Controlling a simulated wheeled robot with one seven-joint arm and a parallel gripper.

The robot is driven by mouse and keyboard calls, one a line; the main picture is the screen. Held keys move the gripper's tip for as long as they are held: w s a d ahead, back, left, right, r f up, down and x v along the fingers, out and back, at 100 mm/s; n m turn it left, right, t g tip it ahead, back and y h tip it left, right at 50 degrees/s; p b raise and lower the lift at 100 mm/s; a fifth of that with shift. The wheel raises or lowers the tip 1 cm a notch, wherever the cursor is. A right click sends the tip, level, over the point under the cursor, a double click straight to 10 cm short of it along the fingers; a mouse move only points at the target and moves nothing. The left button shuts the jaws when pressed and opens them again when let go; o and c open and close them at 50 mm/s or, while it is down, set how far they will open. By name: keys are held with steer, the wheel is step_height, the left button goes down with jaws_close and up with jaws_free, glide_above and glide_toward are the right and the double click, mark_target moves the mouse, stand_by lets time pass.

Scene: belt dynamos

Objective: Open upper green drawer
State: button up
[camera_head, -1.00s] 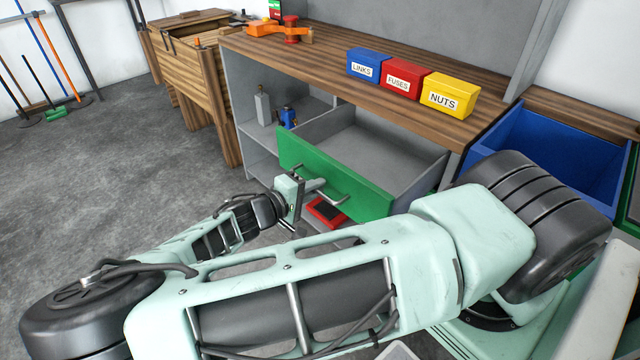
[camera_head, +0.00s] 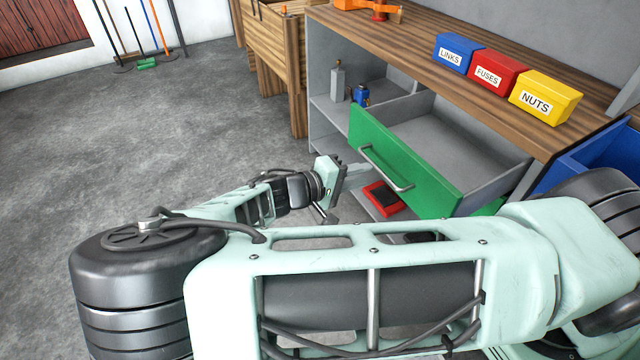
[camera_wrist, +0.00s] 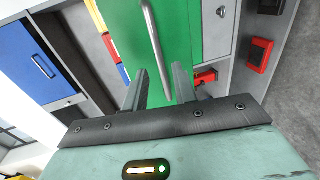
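The upper green drawer (camera_head: 418,172) stands pulled out from the grey bench, with its grey inside showing from above. Its metal bar handle (camera_head: 386,168) runs along the green front. My gripper (camera_head: 350,172) is in front of the drawer, to the left of the handle and apart from it. In the wrist view my gripper (camera_wrist: 159,86) shows two separated fingers with nothing between them. The green front (camera_wrist: 178,40) and the handle (camera_wrist: 157,45) lie beyond the fingertips there.
Blue (camera_head: 453,53), red (camera_head: 495,72) and yellow (camera_head: 545,97) bins stand on the wooden benchtop. A red object (camera_head: 384,198) lies below the open drawer. The grey floor at left is clear.

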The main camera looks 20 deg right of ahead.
steer(key=w+v, duration=0.1)
steer(key=v, duration=1)
steer(key=shift+s, duration=0.4)
